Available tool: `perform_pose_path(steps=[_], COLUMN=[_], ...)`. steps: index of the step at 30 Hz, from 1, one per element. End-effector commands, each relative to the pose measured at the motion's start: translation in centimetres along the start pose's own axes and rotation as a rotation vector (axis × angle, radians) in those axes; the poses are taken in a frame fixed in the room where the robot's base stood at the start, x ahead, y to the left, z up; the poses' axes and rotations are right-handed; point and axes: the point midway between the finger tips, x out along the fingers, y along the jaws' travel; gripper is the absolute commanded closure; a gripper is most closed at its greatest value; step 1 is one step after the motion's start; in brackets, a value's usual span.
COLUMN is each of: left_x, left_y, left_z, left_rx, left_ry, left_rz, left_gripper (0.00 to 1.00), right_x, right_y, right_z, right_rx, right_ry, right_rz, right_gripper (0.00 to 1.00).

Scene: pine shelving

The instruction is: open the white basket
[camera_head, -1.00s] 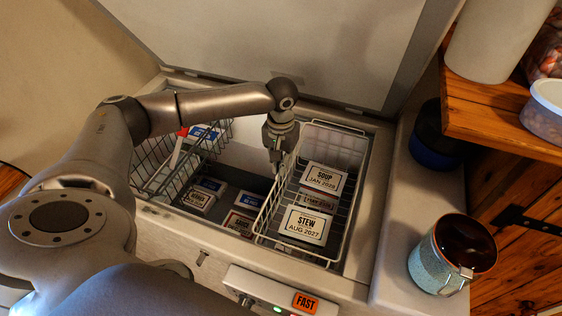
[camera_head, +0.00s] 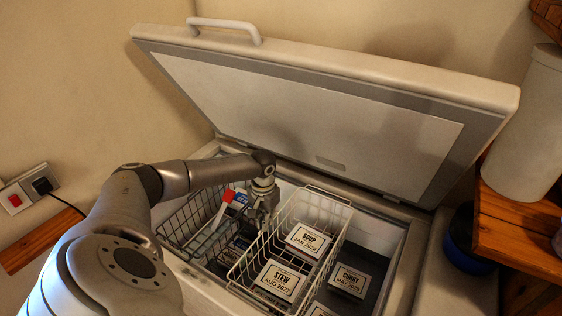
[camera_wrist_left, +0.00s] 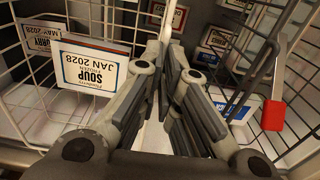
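The white basket (camera_head: 334,237), a wire basket, sits in the middle of the open chest freezer, holding a soup box (camera_head: 308,241) and a stew box (camera_head: 279,281). My left gripper (camera_head: 262,212) is at its left rim. In the left wrist view the white rim wire (camera_wrist_left: 167,22) runs between the fingers of this gripper (camera_wrist_left: 170,62), which look closed on it. The fingertips are partly hidden in the head view. A curry box (camera_head: 350,281) lies uncovered on the freezer floor right of the basket. My right gripper is not in view.
A dark wire basket (camera_head: 184,222) with a red-handled tool (camera_head: 229,195) is close on the left. The freezer lid (camera_head: 310,110) stands raised behind. A wooden shelf (camera_head: 520,230) with a white canister (camera_head: 527,130) is at the right.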

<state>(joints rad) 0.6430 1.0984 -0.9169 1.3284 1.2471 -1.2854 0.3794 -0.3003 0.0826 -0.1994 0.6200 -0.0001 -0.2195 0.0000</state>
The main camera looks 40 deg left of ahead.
Motion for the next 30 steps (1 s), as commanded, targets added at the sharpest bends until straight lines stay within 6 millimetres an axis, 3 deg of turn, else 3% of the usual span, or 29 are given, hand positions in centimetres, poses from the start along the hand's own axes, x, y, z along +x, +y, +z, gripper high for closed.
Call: perform_pose_path(steps=[6,20,21,25,30], left_x=[0.0,0.0,0.0,0.0,0.0], left_y=[-2.1,-2.5,-2.5,-2.5,-2.5], left_z=[0.0,-0.1,-0.1,-0.1,-0.1], left_rx=[-0.002,0.0,0.0,0.0,0.0], left_ry=[0.002,0.003,0.003,0.002,0.001], left_rz=[-0.001,0.0,0.0,0.0,0.0], left_gripper=[1.0,1.0,0.92,0.75,0.73], right_x=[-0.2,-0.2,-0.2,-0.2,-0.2], right_y=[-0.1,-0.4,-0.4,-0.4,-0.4], right_z=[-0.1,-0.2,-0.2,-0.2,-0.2], right_rx=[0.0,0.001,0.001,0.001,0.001], right_ry=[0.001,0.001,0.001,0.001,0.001], right_rz=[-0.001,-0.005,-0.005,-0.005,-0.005], right_gripper=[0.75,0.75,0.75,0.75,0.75])
